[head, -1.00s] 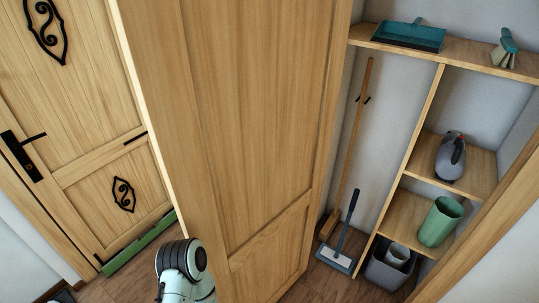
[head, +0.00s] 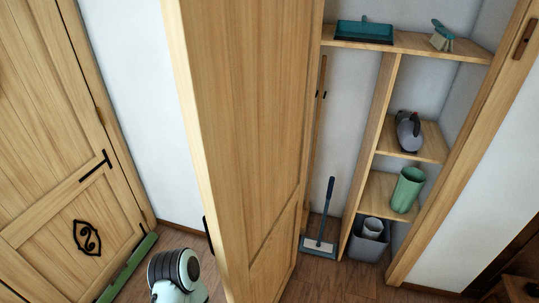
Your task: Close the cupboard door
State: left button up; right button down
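The wooden cupboard door (head: 255,130) stands open in the middle of the head view, its near edge toward me. A dark handle shows at its left edge, low down. The cupboard (head: 383,150) is open to the right of the door, with its shelves and contents visible. Part of my arm (head: 175,275) shows at the bottom, left of the door. Neither gripper is in view, so any contact with the door is hidden.
Inside the cupboard are a dustpan (head: 365,32), a brush (head: 442,36), a grey appliance (head: 408,131), a green bin (head: 407,190), a grey bucket (head: 369,240) and a floor mop (head: 320,240). Another wooden door (head: 60,150) stands at left. Wooden floor (head: 335,283) is free in front.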

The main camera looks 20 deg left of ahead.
aim_at(245, 72)
jog(key=j+z, duration=0.15)
jog(key=j, duration=0.2)
jog(key=k+j+z, duration=0.15)
jog(key=j, duration=0.2)
jog(key=j+z, duration=0.15)
jog(key=j, duration=0.2)
jog(key=j+z, duration=0.25)
jog(key=j, duration=0.55)
jog(key=k+j+z, duration=0.1)
jog(key=j+z, duration=0.15)
jog(key=j, duration=0.55)
jog(key=i+j+z, duration=0.1)
jog(key=j+z, duration=0.3)
jog(key=j, duration=0.35)
jog(key=j+z, duration=0.45)
jog(key=j, duration=0.25)
jog(key=i+l, duration=0.3)
jog(key=l, duration=0.2)
